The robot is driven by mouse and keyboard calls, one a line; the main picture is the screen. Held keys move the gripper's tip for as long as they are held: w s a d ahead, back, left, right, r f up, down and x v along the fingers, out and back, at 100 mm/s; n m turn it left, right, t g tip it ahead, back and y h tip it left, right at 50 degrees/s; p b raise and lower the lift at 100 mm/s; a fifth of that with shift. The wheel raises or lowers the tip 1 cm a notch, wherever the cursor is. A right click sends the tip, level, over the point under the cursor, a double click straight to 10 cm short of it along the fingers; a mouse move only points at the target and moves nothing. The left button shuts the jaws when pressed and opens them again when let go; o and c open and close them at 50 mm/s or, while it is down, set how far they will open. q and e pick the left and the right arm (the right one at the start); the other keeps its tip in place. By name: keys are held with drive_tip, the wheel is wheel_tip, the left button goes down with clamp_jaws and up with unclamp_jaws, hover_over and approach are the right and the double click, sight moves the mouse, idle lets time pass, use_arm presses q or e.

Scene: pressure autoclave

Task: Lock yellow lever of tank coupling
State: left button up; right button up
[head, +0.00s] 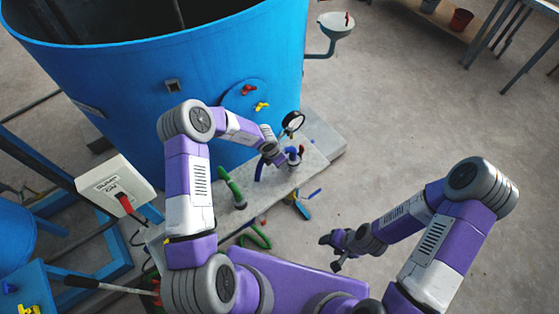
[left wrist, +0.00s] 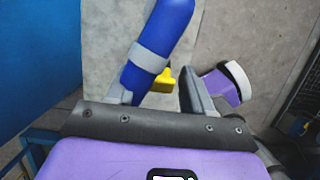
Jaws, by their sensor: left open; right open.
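The yellow lever (left wrist: 165,79) shows in the left wrist view beside a blue coupling pipe (left wrist: 160,35) with a grey band. My left gripper (left wrist: 160,88) is open, with the lever between its fingers; the pipe covers part of the left finger. I cannot tell whether either finger touches the lever. In the head view my left gripper (head: 280,161) is low over the slab beside the tank, near a blue hose end (head: 259,171); the lever cannot be made out there. My right gripper (head: 331,254) is open and empty above the floor.
The big blue tank (head: 130,100) stands at the back left, with a round cover bearing a red (head: 249,90) and a yellow handle (head: 262,106). A green-handled tool (head: 232,188) and a gauge (head: 293,122) stand near the left gripper.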

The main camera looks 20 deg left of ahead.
use_arm(q)
drive_tip(key=v, duration=0.7)
drive_tip(key=shift+p, duration=0.3)
drive_tip(key=shift+c, duration=0.9)
drive_tip(key=shift+a+f+b, duration=0.2)
drive_tip(key=shift+b, duration=0.15)
drive_tip(key=shift+c, duration=1.1)
drive_tip(key=a+f+t+b, duration=0.1)
drive_tip(key=b, duration=0.2)
drive_tip(key=s+a+f+t+h+b, duration=0.1)
drive_tip(key=a+f+b, duration=0.1)
drive_tip(key=b, duration=0.1)
drive_tip(key=a+f+t+h+b, duration=0.1)
drive_tip(key=b, duration=0.2)
drive_tip(key=shift+s+a+f, duration=0.15)
drive_tip(key=shift+s+f, duration=0.05)
drive_tip(key=shift+s, duration=0.2)
clamp_jaws()
drive_tip(key=s+a+r+t+h+b, duration=0.2)
drive_tip(key=s+t+h+b, duration=0.25)
drive_tip(key=s+b, duration=0.35)
drive_tip(key=b+x, duration=0.2)
drive_tip(key=x, duration=0.8)
drive_tip(key=shift+w+b, duration=0.35)
drive_tip(key=shift+w, duration=0.15)
